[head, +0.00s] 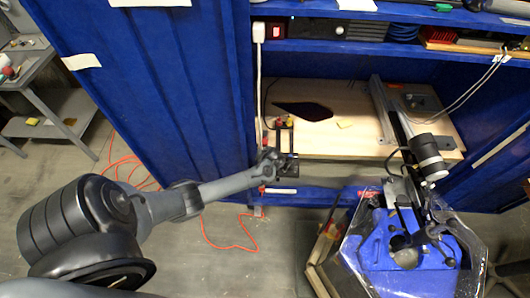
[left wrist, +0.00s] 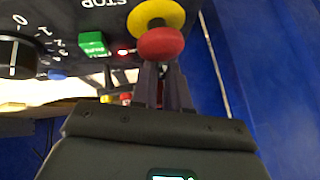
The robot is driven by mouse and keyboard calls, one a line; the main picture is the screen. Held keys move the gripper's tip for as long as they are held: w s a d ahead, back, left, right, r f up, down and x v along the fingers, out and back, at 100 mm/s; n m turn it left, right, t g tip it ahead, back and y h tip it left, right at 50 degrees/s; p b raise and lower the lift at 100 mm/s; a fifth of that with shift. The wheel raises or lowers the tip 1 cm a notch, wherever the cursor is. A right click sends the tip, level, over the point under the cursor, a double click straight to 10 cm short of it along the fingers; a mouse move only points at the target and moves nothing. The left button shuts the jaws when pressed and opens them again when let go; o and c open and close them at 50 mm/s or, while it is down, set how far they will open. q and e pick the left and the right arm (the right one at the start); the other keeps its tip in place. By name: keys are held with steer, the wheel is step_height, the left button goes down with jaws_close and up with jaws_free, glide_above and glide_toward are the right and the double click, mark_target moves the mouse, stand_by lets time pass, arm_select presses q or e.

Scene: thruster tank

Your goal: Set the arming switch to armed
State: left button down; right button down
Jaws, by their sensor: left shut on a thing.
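My left gripper (head: 284,158) reaches in from the left in the head view, at a small dark control box (head: 285,138) in front of the blue cabinet. In the left wrist view the box's dark panel shows a round black dial (left wrist: 14,57) with a white pointer line and numbers, a green button (left wrist: 93,43) and a red mushroom knob (left wrist: 161,43) on a yellow base. The left fingers (left wrist: 165,80) are close together, with their tips at the red knob. The knob hides the fingertips. I cannot tell which control is the arming switch. My right gripper is not in view.
A wooden board (head: 350,130) with a dark flat shape lies inside the cabinet. A blue machine in a clear tank (head: 385,245) stands at the lower right. An orange cable (head: 232,247) runs over the floor. A white cable (head: 259,85) hangs above the box.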

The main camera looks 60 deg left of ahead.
arm_select(q)
steer(key=shift+s+d+t+y, duration=0.1)
steer(key=shift+s+t+y, duration=0.05)
steer(key=shift+t+y, duration=0.2)
steer(key=shift+f, duration=0.1)
steer(key=c, duration=1.2)
jaws_free()
